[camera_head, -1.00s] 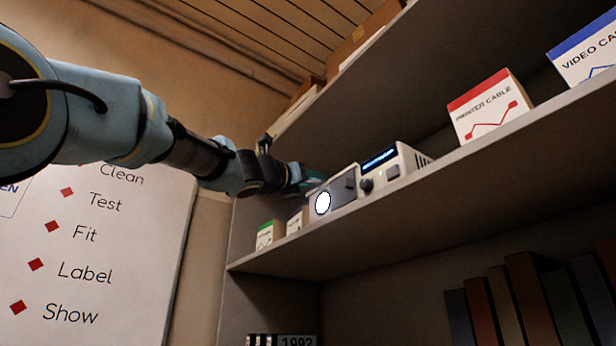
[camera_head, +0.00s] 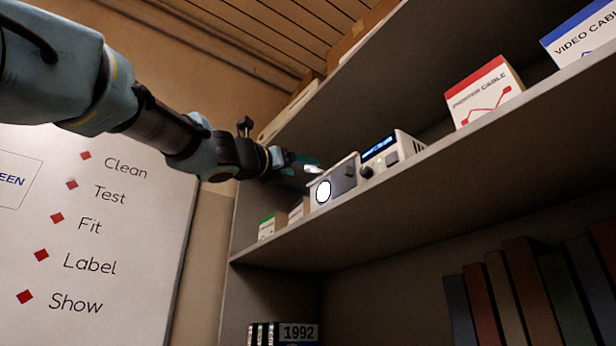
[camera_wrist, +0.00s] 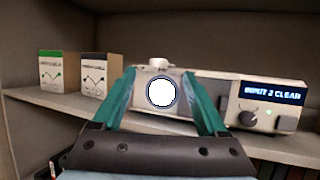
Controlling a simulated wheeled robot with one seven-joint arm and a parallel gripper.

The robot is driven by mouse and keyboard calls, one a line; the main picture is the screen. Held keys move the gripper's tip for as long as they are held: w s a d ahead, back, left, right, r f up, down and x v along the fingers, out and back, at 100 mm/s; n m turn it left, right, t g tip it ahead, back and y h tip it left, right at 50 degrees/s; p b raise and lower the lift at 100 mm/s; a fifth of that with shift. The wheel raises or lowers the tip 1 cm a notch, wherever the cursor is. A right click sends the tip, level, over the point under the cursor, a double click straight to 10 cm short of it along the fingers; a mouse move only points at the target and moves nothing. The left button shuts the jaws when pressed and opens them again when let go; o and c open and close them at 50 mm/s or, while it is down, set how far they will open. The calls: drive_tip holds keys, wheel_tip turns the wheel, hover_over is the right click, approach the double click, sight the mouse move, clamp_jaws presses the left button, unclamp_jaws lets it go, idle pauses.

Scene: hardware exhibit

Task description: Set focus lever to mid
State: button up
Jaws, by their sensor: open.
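A small projector (camera_head: 338,183) with a bright white round lens stands on the shelf. It also shows in the wrist view (camera_wrist: 180,103), centred between my fingers. A pale knob or lever (camera_wrist: 158,63) sticks up on its top, and it shows in the head view as a small white piece (camera_head: 314,169). I cannot tell which position it is in. My gripper (camera_head: 305,160) is open and empty, with teal fingers. In the wrist view my gripper (camera_wrist: 165,98) has one finger toward each side of the projector; contact cannot be told.
A device with a blue display reading "INPUT 2 CLEAR" (camera_wrist: 268,103) stands right of the projector. Two small boxes (camera_wrist: 50,70) (camera_wrist: 101,76) stand to the left. A printer cable box (camera_head: 484,92) is farther right. The upper shelf (camera_head: 340,82) hangs above.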

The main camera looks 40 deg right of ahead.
drive_tip(key=shift+b+v, duration=0.6)
drive_tip(key=shift+v, duration=1.65)
